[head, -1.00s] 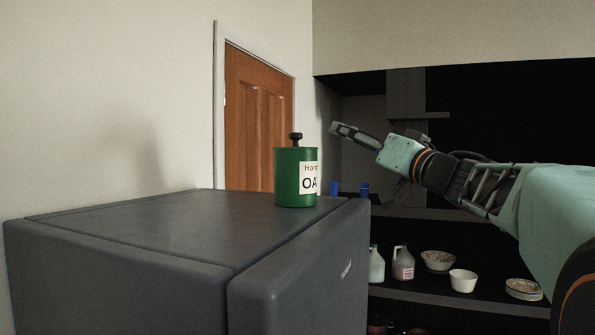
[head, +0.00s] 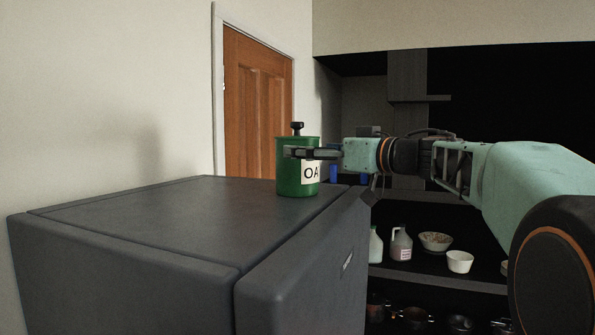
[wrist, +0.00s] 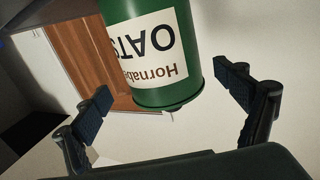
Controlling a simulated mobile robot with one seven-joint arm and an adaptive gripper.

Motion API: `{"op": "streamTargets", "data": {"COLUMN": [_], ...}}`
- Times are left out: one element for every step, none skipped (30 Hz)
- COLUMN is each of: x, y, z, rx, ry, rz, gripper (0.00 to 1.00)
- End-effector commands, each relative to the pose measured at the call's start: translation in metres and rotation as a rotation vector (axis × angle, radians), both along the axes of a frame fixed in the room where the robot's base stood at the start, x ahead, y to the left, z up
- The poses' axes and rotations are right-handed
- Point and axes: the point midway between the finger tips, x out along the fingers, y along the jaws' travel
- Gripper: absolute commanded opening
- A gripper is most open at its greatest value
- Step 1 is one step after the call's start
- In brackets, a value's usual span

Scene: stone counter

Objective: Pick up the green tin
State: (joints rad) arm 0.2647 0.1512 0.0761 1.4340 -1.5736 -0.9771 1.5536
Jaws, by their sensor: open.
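The green tin (head: 288,180) stands upright on top of a dark grey box-like appliance, near its right edge. It has a black knob on its lid and a white label reading "OATS". My gripper (head: 297,153) is level with the tin's upper part, and its fingers overlap the tin in the head view. In the wrist view the green tin (wrist: 205,50) appears upside down, between and beyond the open fingers of my gripper (wrist: 167,90). Nothing is held. The tin's far side is hidden.
The dark grey appliance (head: 150,225) has a bare top left of the tin. A wooden door (head: 255,100) and pale wall stand behind. Shelves at the right hold jugs (head: 400,243), bowls (head: 459,261) and blue items (head: 333,172), below my arm.

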Motion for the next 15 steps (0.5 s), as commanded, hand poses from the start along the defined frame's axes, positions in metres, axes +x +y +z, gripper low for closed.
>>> {"op": "streamTargets", "data": {"x": [0.004, 0.007, 0.010, 0.013, 0.016, 0.020, 0.022, 0.024, 0.026, 0.026, 0.027, 0.027, 0.027, 0.027, 0.027], "y": [0.008, 0.012, 0.017, 0.021, 0.024, 0.027, 0.029, 0.031, 0.032, 0.033, 0.033, 0.033, 0.033, 0.033, 0.033], "z": [-0.001, -0.002, -0.003, -0.003, -0.003, -0.003, -0.003, -0.002, -0.002, -0.003, -0.003, -0.003, -0.003, -0.003, -0.003], "rx": [0.001, 0.002, 0.001, 0.001, 0.001, 0.001, 0.001, 0.001, 0.001, 0.001, 0.001, 0.001, 0.001, 0.001, 0.001], "ry": [0.003, 0.002, 0.001, 0.001, 0.001, 0.001, 0.001, 0.000, 0.000, 0.000, 0.000, 0.000, 0.000, 0.000, 0.000], "rz": [0.003, 0.004, 0.004, 0.003, 0.003, 0.002, 0.001, 0.001, 0.000, 0.000, 0.000, -0.001, -0.001, -0.001, -0.001], "gripper": [0.91, 0.91, 0.91, 0.91, 0.91, 0.91, 0.91, 0.91, 0.91, 0.91, 0.91, 0.91, 0.91, 0.91, 0.91]}}
